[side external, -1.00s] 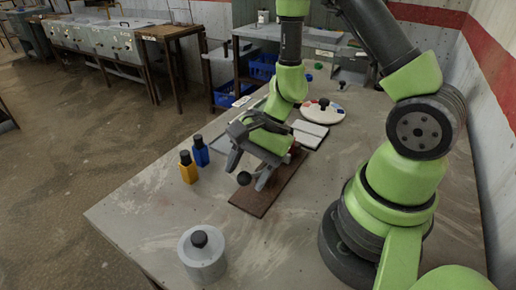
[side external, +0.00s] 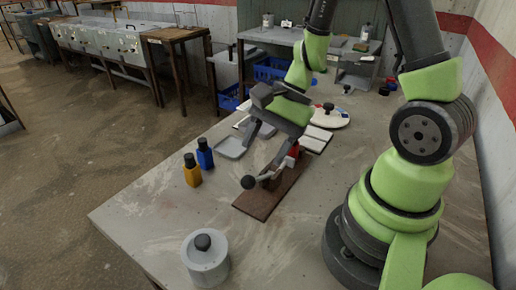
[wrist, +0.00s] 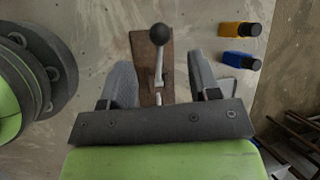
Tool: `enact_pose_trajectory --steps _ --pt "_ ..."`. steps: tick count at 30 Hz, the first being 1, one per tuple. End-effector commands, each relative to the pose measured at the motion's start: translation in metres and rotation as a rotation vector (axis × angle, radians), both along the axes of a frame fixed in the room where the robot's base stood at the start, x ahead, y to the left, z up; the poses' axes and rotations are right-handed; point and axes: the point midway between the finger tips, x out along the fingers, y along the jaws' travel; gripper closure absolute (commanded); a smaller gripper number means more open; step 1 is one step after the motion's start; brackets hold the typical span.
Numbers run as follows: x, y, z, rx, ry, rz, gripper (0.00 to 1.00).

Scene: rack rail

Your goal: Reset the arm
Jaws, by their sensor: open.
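My gripper (side external: 261,157) is open and empty, pointing down above a brown board (side external: 262,204). On the board is a lever with a black ball knob (side external: 248,182) and a red part (side external: 293,152) at its far end. The lever lies low, its knob toward the board's near left end. In the wrist view my gripper (wrist: 162,76) has its two fingers spread on either side of the lever's line, with the knob (wrist: 160,34) beyond them. The gripper's body hides part of the lever mechanism there.
A blue bottle (side external: 204,153) and a yellow bottle (side external: 192,170) stand left of the board. A grey lidded canister (side external: 205,262) stands in front. A shallow tray (side external: 232,148), white pad (side external: 316,138) and round palette (side external: 330,121) lie behind. The table's front left is clear.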

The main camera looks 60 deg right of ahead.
Motion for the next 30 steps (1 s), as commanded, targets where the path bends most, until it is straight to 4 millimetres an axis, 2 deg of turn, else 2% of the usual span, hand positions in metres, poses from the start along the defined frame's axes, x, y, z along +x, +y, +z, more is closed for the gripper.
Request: enact_pose_trajectory --steps 4,8,12,18,24,30 --pt "0.001 0.008 0.03 -0.051 -0.105 0.124 0.44" --pt "-0.006 0.021 0.071 -0.143 -0.25 0.314 0.44" --pt "-0.025 0.03 0.11 -0.281 -0.401 0.51 0.44" --pt "-0.057 0.031 0.152 -0.509 -0.59 0.714 0.44" --pt "-0.077 0.024 0.171 -0.666 -0.695 0.792 0.44" --pt "-0.081 0.022 0.175 -0.706 -0.715 0.804 0.44"
